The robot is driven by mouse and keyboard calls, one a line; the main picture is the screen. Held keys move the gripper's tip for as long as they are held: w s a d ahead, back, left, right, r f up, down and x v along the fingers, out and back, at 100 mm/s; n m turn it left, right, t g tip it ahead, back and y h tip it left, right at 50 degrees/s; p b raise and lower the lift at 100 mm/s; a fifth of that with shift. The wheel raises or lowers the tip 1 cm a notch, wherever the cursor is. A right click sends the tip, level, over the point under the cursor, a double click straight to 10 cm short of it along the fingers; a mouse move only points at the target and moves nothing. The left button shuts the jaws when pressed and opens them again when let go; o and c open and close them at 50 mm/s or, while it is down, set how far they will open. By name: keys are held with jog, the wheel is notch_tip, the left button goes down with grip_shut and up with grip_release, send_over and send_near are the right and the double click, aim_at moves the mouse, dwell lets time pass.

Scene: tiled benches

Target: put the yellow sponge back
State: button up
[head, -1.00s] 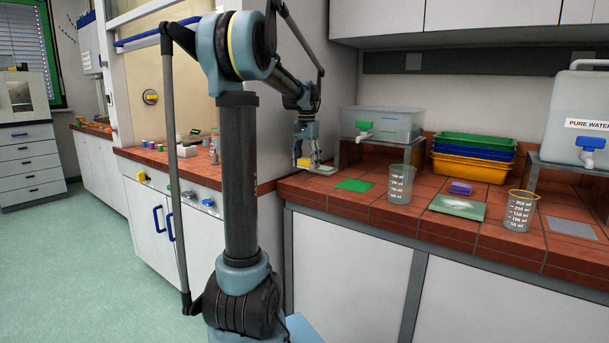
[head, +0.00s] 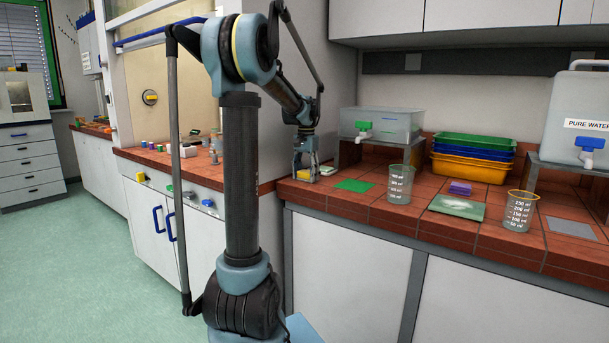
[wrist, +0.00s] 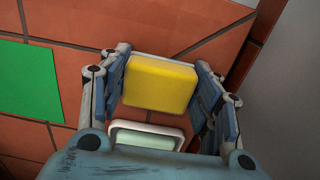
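The yellow sponge (wrist: 160,83) with a pale layer along one edge is between the fingers of my gripper (wrist: 160,88) in the wrist view. Both fingers lie against its sides, so my gripper looks shut on it. In the head view the sponge (head: 304,176) is low at the left end of the tiled bench (head: 325,200), beneath my gripper (head: 306,168). I cannot tell whether it touches the tiles. A small white-rimmed dish (wrist: 120,128) with a pale green inside is close beside the sponge, partly hidden by my gripper.
A flat green square (head: 355,185) lies to the right of the sponge. Beyond it are a beaker (head: 400,185), a green mat (head: 445,208) with white powder, a purple block (head: 461,188) and stacked trays (head: 470,168). A clear tank (head: 390,125) stands behind.

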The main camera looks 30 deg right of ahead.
aim_at(305, 171)
jog(key=o, duration=0.4)
jog(key=shift+o, duration=0.2)
jog(key=shift+r, duration=0.1)
notch_tip(305, 171, up, 18)
jog(key=shift+a+f, duration=0.15)
jog(key=shift+f, duration=0.05)
